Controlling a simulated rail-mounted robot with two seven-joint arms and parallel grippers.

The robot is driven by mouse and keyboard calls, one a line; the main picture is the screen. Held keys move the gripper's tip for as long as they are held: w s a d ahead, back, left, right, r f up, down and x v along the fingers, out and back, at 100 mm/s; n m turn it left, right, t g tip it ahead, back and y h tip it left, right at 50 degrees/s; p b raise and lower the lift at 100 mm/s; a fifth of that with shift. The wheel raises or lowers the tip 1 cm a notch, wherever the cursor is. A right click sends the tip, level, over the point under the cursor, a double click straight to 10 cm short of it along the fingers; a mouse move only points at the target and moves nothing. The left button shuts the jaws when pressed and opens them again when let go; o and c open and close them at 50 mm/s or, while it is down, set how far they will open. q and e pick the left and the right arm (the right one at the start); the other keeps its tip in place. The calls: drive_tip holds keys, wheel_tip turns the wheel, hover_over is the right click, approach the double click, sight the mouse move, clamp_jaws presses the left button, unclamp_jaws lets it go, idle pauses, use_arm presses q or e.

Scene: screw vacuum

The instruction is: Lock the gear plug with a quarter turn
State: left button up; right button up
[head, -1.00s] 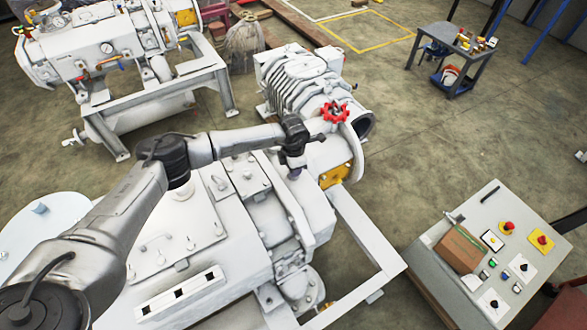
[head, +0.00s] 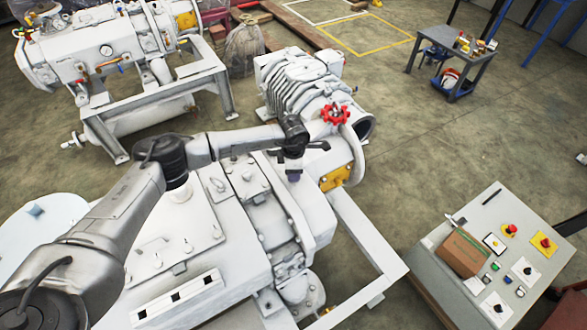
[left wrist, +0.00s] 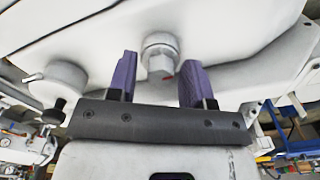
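Whether the fingertips reach level with the plug is hard to tell. In the head view, my left gripper (head: 293,174) is over the white machine (head: 225,225), near its yellow plate; the plug is hidden or too small to make out there. My right gripper is not in view.
A red handwheel (head: 335,114) and a ribbed housing (head: 297,80) stand just behind the gripper. A control panel (head: 475,285) with buttons and a brown box (head: 462,252) is at right. A tool cart (head: 455,60) stands at the back right on open floor.

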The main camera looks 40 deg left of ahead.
use_arm(q)
drive_tip(key=shift+o, duration=0.6)
drive_tip(key=shift+r, duration=0.15)
drive_tip(key=shift+r, duration=0.25)
wheel_tip(320, 180, up, 13)
drive_tip(key=p, duration=0.1)
idle(0.3)
